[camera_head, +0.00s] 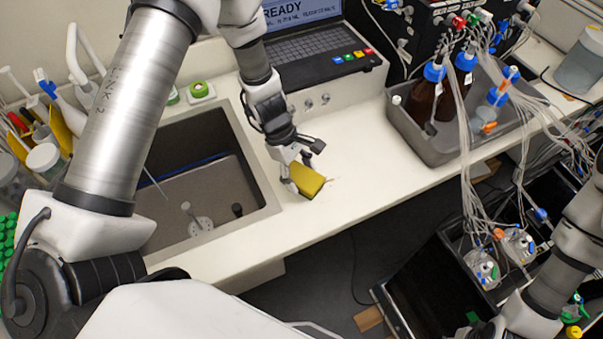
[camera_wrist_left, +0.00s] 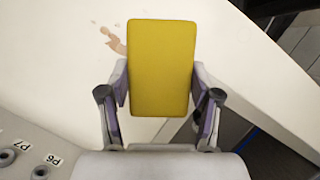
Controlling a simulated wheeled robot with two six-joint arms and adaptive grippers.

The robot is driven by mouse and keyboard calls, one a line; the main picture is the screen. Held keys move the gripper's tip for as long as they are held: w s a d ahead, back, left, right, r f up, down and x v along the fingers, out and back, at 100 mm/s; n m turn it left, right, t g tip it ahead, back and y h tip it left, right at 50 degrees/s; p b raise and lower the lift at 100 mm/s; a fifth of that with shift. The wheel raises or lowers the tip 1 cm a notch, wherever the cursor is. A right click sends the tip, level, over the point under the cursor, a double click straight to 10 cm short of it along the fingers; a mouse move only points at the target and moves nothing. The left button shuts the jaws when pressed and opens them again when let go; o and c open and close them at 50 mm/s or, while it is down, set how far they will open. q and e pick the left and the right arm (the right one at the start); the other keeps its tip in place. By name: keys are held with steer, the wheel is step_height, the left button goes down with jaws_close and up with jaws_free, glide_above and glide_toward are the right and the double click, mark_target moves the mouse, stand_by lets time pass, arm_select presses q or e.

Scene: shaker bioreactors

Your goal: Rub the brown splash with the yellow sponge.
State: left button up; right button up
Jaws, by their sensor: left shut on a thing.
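My left gripper (camera_head: 303,167) is shut on the yellow sponge (camera_head: 308,182), holding it over the white counter between the sink and the grey tray. In the left wrist view the sponge (camera_wrist_left: 161,68) sits between the two fingers of the gripper (camera_wrist_left: 160,95). The brown splash (camera_wrist_left: 113,40) shows on the counter just left of the sponge's upper part, partly hidden behind it. In the head view the splash cannot be made out clearly. I cannot tell whether the sponge touches the counter. My right gripper is not in view; only part of the right arm shows at the lower right.
A sink (camera_head: 170,215) is left of the sponge. A grey tray (camera_head: 452,150) with brown bottles (camera_head: 425,100) and tubing stands to the right. A laptop (camera_head: 315,45) is behind. The counter's front edge lies close to the sponge. Counter between sponge and tray is mostly clear.

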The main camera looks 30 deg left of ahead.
arm_select(q)
step_height(320, 180, up, 2)
steer(key=shift+s+a+r+p, duration=0.1)
steer(key=shift+p, duration=0.5)
steer(key=shift+r, duration=0.25)
steer(key=shift+f, duration=0.15)
